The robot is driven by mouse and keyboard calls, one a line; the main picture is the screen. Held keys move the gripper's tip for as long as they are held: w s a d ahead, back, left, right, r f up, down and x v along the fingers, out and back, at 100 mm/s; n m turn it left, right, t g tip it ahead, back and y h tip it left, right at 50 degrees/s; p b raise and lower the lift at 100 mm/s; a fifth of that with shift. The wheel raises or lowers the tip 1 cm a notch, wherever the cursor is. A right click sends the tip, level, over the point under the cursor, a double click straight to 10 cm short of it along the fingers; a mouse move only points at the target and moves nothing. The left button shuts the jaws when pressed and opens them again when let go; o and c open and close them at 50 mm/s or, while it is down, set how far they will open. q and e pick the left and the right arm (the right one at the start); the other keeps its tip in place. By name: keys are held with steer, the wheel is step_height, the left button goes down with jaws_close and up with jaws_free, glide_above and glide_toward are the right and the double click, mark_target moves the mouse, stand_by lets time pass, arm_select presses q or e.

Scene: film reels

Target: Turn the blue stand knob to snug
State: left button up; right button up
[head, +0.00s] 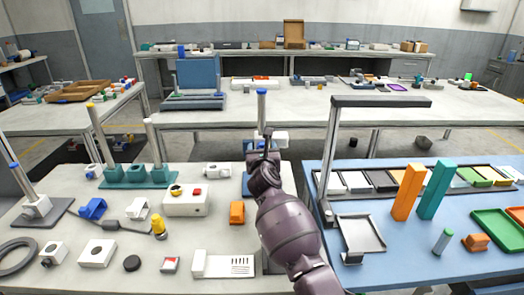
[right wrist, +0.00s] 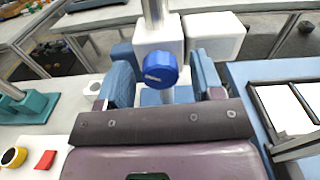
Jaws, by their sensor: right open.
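The blue knob (right wrist: 160,70) is round and faces the camera in the right wrist view. It sits on the front of a white clamp block (right wrist: 158,34) around a metal pole. In the head view the blue-capped pole (head: 262,105) rises behind my right gripper (head: 264,158), which hides the knob and much of the blue base (head: 248,186). My right gripper (right wrist: 163,88) is open, with one blue-padded finger on each side of the knob. The wrist view shows gaps at both sides; I cannot tell how deep the knob sits between the fingers. My left gripper is out of view.
Left of the stand are a teal stand base (head: 137,176), a white button box (head: 186,202) and an orange block (head: 237,212). To the right, a blue table holds a dark post with a crossbar (head: 380,102) and orange and teal uprights (head: 408,190). A white block (right wrist: 216,37) adjoins the clamp.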

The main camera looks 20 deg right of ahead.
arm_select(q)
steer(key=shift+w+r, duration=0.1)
arm_select(e)
steer(key=c, duration=0.9)
steer(key=shift+r+n+p, duration=0.35)
steer(key=shift+n+p, duration=0.85)
arm_select(q)
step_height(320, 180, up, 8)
steer(key=p, duration=0.5)
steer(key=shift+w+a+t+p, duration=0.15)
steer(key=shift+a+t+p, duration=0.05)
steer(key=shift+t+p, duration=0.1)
arm_select(e)
steer(key=shift+f+n, duration=0.2)
steer(key=shift+n, duration=2.15)
steer(key=shift+f+n, duration=0.2)
steer(key=shift+n, duration=2.15)
